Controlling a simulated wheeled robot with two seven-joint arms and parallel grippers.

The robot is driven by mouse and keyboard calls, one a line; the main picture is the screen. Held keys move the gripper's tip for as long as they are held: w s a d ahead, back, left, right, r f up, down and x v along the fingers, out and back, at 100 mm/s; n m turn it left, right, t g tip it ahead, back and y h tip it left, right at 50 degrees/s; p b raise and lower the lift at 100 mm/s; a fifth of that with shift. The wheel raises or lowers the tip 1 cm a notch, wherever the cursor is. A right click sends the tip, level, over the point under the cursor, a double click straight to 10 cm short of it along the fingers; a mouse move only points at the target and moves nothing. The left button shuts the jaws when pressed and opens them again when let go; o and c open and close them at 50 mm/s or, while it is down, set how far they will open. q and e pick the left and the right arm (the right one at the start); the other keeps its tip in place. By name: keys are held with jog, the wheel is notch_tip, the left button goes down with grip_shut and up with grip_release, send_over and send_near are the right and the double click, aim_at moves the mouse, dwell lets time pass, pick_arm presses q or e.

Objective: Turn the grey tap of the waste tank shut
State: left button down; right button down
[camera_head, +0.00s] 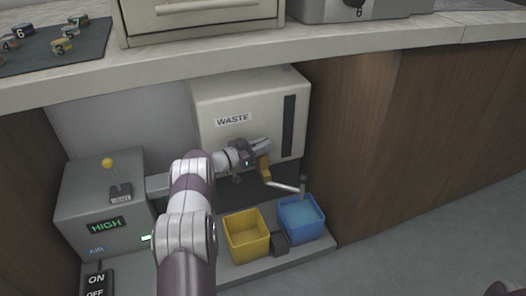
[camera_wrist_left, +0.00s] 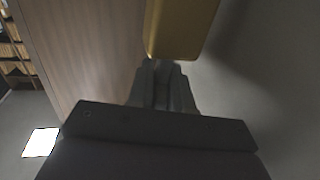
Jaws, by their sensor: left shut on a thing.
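The white waste tank (camera_head: 232,97), labelled WASTE, stands under the counter. A grey tap spout (camera_head: 285,187) reaches from its front to above a blue tub (camera_head: 311,232). A yellow tap handle (camera_head: 264,172) is at the spout's left end, and its top is hidden by my left gripper (camera_head: 262,147). That gripper is in front of the tank and shut on the yellow handle. In the left wrist view, the yellow handle (camera_wrist_left: 180,28) is at the tips of my closed fingers (camera_wrist_left: 163,68).
A yellow tub (camera_head: 249,255) and a small dark block (camera_head: 281,243) stand beside the blue tub. At left is a grey box (camera_head: 75,196) with a yellow-knobbed lever (camera_head: 109,165) and a HIGH display. The counter edge (camera_head: 330,48) overhangs. Wooden panels are at right.

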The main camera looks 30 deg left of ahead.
pick_arm(q)
jog(key=shift+m+g+h+b, duration=0.4)
jog(key=shift+m+h+b, duration=0.15)
jog(key=shift+h, duration=0.15)
jog(key=c, duration=1.1)
grip_release()
jog(key=p+v, duration=0.6)
jog(key=v, duration=0.6)
jog(key=shift+s+a, duration=0.2)
jog(key=shift+s, duration=0.05)
